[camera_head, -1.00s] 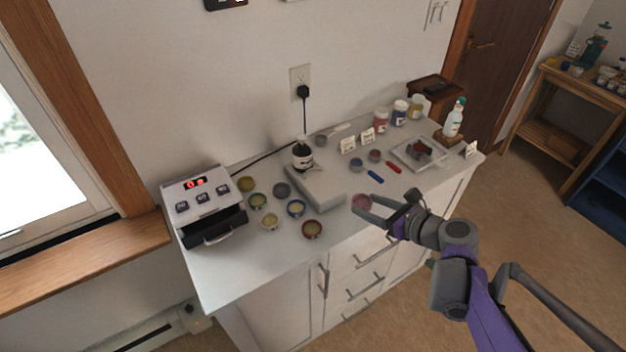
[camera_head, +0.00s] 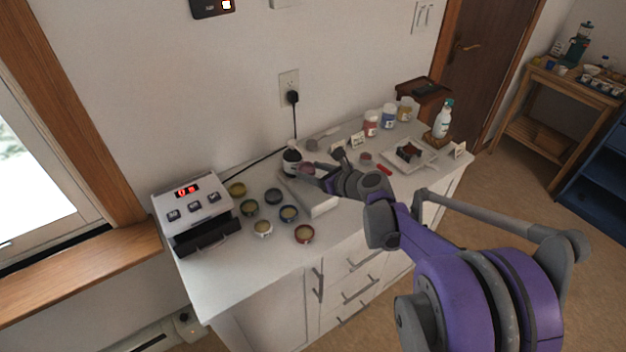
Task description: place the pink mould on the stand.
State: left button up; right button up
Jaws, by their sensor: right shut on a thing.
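My right gripper (camera_head: 309,174) reaches in from the right over the counter and is shut on the pink mould (camera_head: 307,168). The mould is small and round and is held at the fingertips, partly hidden by them. It appears over the back part of a low, pale grey slab (camera_head: 319,207), which looks like the stand. I cannot tell whether the mould touches it. A dark bottle (camera_head: 291,160) with a white label stands at the slab's back end, close left of the mould. My left gripper is not in view.
Several round tins (camera_head: 289,213) lie left of the slab, near a white heater box (camera_head: 192,212) with a red display. A tray (camera_head: 421,158), jars (camera_head: 388,117) and a spray bottle (camera_head: 443,118) stand at the right. The counter's front left (camera_head: 225,275) is clear.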

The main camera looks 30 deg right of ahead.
aim_at(313, 187)
jog(key=shift+f, duration=1.7)
jog(key=shift+f+b, duration=0.1)
jog(key=shift+b, duration=0.2)
jog(key=o, duration=1.3)
